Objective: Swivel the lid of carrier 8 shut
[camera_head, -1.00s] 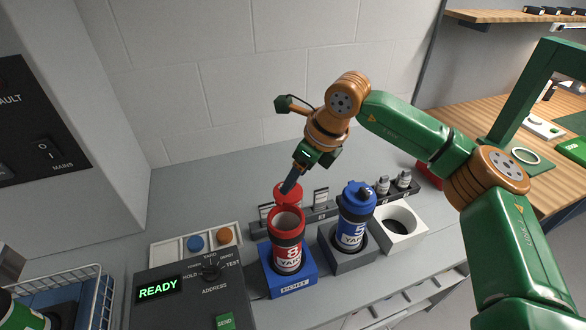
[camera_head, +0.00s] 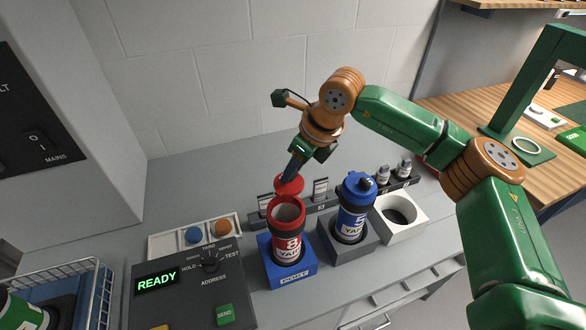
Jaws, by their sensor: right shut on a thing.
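Carrier 8 (camera_head: 287,246) is a red tube marked 8, standing upright in a blue holder (camera_head: 289,279). Its mouth is open at the top. Its red lid (camera_head: 289,184) is swung out to the back, behind and above the mouth. My right gripper (camera_head: 289,177) reaches down from above and is shut on the lid; the fingertips partly cover it.
A blue carrier marked 5 (camera_head: 353,213) stands close on the right in a grey holder (camera_head: 347,249), its cap on. A white block with a round hole (camera_head: 398,218) is right of it. The control box (camera_head: 185,288) reading READY stands left. Small bottles (camera_head: 403,167) stand behind.

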